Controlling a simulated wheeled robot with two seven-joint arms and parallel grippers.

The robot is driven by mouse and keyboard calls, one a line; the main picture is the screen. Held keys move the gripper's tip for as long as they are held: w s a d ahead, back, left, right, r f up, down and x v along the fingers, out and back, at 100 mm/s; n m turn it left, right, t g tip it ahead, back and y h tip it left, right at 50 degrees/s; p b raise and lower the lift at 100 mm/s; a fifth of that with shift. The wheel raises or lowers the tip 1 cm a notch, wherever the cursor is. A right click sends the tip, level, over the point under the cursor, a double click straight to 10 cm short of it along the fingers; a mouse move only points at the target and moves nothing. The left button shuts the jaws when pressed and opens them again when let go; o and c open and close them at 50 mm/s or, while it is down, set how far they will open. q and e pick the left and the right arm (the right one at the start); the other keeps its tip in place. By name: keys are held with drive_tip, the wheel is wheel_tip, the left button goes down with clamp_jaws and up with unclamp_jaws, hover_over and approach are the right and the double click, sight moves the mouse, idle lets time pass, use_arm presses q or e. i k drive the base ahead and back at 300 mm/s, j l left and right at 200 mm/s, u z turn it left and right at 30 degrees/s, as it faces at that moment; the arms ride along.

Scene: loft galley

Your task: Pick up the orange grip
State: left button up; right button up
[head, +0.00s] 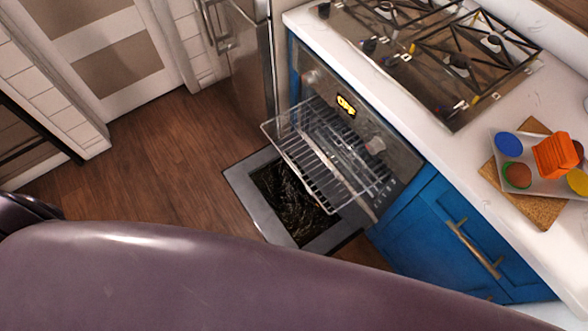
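The orange grip (556,155) looks like a ribbed orange block. It lies on a light grey muffin tray (541,186) on the white counter at the right edge of the view. Neither gripper shows in the head view. A large mauve part of my own body fills the lower part of the picture, well apart from the orange grip.
The tray, with blue, green and yellow cups, rests on a wooden board (533,210). A gas hob (440,60) lies behind it. Below, the oven door (295,200) hangs open with a wire rack (325,150) pulled out. The wooden floor (170,165) at left is clear.

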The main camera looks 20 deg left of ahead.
sight(556, 153)
drive_tip(key=z, duration=1.3)
